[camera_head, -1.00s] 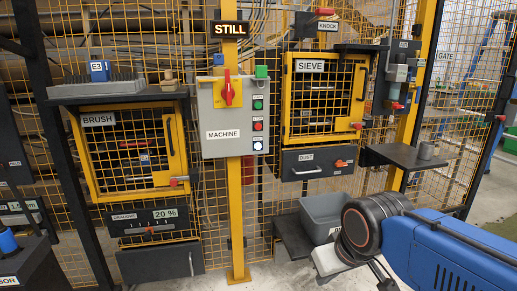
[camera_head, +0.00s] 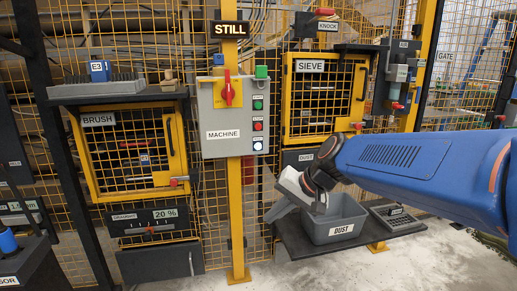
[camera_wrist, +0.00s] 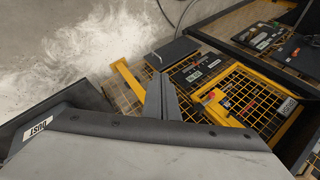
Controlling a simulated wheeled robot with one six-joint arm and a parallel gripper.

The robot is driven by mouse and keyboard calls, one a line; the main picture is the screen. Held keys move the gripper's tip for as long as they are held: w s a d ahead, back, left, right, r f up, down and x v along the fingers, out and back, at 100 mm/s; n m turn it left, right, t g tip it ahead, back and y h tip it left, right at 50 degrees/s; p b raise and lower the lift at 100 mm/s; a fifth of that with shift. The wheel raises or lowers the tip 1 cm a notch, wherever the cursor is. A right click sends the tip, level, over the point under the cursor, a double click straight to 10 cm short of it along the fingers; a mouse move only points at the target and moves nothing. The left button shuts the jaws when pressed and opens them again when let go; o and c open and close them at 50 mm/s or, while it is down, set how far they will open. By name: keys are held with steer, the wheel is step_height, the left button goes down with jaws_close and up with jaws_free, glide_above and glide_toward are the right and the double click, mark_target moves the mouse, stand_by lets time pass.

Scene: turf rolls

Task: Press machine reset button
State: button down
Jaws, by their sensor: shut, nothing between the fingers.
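The grey machine box (camera_head: 228,120) is fixed to a yellow post in the head view and has a red rotary switch on it. A column of round buttons runs down its right side: green, red, and at the bottom a pale blue-white one (camera_head: 257,146). The buttons' small labels are too blurred to read. The machine box is not clearly seen there.
The grey dust bin (camera_head: 333,216) stands on a dark shelf behind my gripper. The yellow-framed brush cage (camera_head: 175,148) is left of the post, the sieve cage (camera_head: 290,95) right of it. My blue arm hides part of the sieve side. Pale floor is open in front.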

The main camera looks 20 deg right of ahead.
steer(key=w+d+r+m+t, duration=0.1)
steer(key=w+d+r+m, duration=0.1)
steer(key=w, duration=0.6)
steer(key=w+d+r+m+t+y, duration=0.1)
steer(key=w+d+m+t, duration=0.1)
steer(key=w, duration=0.6)
steer(key=w+d+r+m+t+y, duration=0.1)
steer(key=w+d+r+m, duration=0.1)
steer(key=w, duration=0.6)
steer(key=d+m, duration=0.1)
steer(key=m, duration=0.1)
steer(key=shift+d+r+m+t, duration=0.35)
steer(key=shift+d+m+t, duration=0.05)
steer(key=shift+w, duration=0.2)
glide_toward(258, 146)
steer(key=shift+w+a+f, duration=0.45)
steer(key=shift+a+f, duration=0.2)
steer(key=shift+a, duration=0.05)
steer(key=shift+w+a+f, duration=0.4)
steer(key=shift+a+f, duration=0.3)
steer(key=shift+w+a+f, duration=0.45)
steer(key=shift+a+f, duration=0.2)
steer(key=shift+a, duration=0.1)
steer(key=shift+w, duration=0.15)
steer(key=shift+w, duration=0.3)
